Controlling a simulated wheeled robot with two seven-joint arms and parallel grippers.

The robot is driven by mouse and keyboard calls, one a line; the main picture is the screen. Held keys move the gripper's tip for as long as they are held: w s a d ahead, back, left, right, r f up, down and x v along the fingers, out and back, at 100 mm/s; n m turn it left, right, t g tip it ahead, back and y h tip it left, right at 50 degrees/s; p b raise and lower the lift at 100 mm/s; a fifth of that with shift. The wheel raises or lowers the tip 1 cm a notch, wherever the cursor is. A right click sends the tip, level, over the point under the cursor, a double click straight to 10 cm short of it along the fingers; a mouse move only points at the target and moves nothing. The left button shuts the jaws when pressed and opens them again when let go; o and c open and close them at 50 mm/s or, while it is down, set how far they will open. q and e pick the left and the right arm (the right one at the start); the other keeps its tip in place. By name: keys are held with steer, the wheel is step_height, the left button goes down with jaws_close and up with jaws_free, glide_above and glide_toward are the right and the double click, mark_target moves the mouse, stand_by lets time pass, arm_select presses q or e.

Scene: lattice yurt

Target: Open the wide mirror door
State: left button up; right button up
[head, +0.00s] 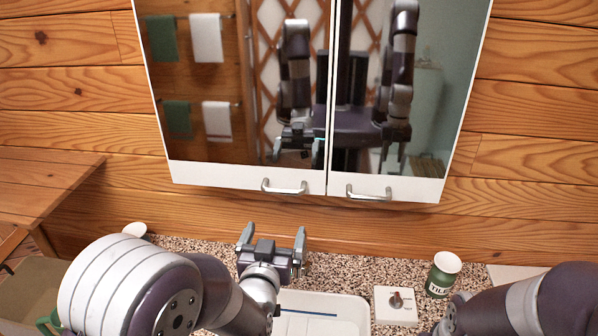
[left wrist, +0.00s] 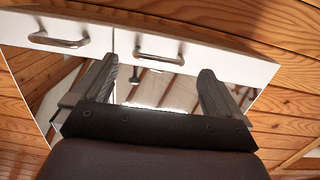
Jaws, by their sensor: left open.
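A white wall cabinet has two mirrored doors, both closed. The wide mirror door (head: 235,177) is the left one in the head view, with a silver bar handle (head: 284,187) low beside the middle seam. The narrower door (head: 395,188) has its own handle (head: 368,193). My left gripper (head: 273,236) is open and empty, below the wide door's handle and apart from it. The left wrist view appears upside down: the wide door (left wrist: 225,64) and its handle (left wrist: 160,58) lie beyond the open fingers. My right arm shows at bottom right; its gripper is out of frame.
A speckled counter (head: 340,265) runs below the cabinet. It holds a white basin (head: 345,301), a white block with a knob (head: 396,318) and a green-and-white labelled cup (head: 443,275). A wooden surface (head: 45,180) stands at left. The wall is wood planks.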

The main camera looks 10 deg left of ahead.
mark_target(282, 194)
arm_select(q)
steer(key=shift+t, duration=0.5)
steer(key=w+p, duration=0.1)
steer(key=w, duration=0.2)
steer(key=w+r+p, duration=0.1)
steer(key=w+p, duration=0.1)
steer(key=w, duration=0.2)
steer(key=w+r+p, duration=0.1)
steer(key=w, duration=0.2)
steer(key=shift+w+a+r, duration=0.1)
steer(key=shift+w+a, duration=0.05)
steer(key=shift+w, duration=0.15)
steer(key=shift+w+r+p, duration=0.1)
steer(key=shift+w+p, duration=0.25)
steer(key=shift+w, duration=0.2)
arm_select(e)
steer(key=r, duration=0.2)
steer(key=s+r, duration=0.1)
steer(key=r, duration=0.2)
arm_select(q)
steer(key=shift+w, duration=0.15)
steer(key=shift+c, duration=0.3)
arm_select(e)
steer(key=shift+w, duration=0.1)
